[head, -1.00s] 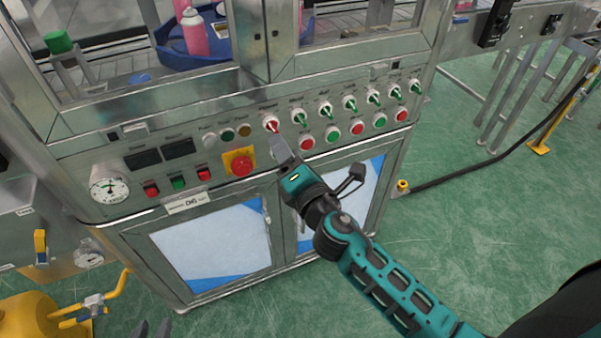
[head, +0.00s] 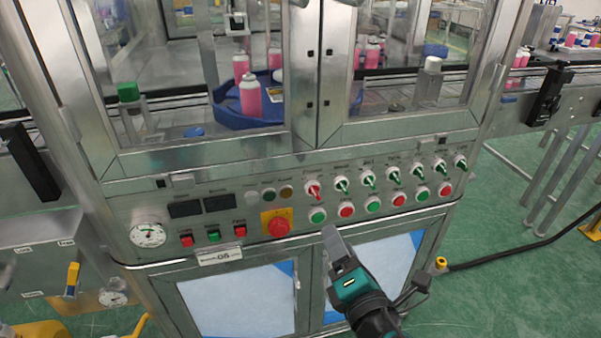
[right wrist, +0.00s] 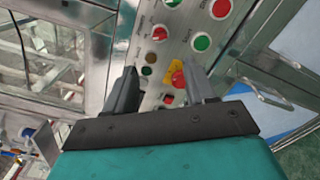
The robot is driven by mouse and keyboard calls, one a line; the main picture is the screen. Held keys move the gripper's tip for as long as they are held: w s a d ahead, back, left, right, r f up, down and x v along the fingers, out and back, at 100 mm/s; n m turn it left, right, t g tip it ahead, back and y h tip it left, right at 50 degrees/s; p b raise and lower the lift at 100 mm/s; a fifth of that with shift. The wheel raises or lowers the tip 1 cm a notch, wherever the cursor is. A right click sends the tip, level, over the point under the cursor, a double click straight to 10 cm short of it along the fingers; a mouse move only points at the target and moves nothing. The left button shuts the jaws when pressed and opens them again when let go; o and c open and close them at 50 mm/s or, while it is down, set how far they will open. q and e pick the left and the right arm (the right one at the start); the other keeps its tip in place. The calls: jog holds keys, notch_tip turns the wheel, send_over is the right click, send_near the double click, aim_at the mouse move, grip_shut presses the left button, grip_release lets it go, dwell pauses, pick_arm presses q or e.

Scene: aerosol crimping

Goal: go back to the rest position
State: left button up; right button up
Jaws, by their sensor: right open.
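My right gripper (head: 332,240) is in front of the machine's control panel (head: 240,180), just below the row of round buttons. In the right wrist view its two fingers (right wrist: 162,88) are apart with nothing between them, and the panel shows beyond. The red emergency stop button (head: 278,226) on its yellow plate is left of the gripper in the head view. The red switch (head: 313,191) and several green switches (head: 342,185) are above it. Whether the fingers touch the panel cannot be told. My left gripper is not in view.
Glass doors above the panel show pink cans (head: 250,95) on a blue rotary tray (head: 230,115). Cabinet doors (head: 240,300) are below the panel. A conveyor (head: 560,95) stands at the right. A dark cable (head: 510,250) crosses the green floor, which is open at the lower right.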

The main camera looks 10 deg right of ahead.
jog(key=s+d+f+m+g+p, duration=0.1)
jog(key=s+f+m, duration=0.4)
jog(key=m, duration=0.6)
jog(key=s+f+m+g+y+p, duration=0.1)
jog(key=s+f+m+g+p, duration=0.1)
jog(key=s+f+m+g, duration=0.4)
jog(key=shift+d+f+m+p, duration=0.4)
jog(key=shift+f+m, duration=1.1)
jog(key=shift+m, duration=1)
jog(key=shift+s, duration=0.1)
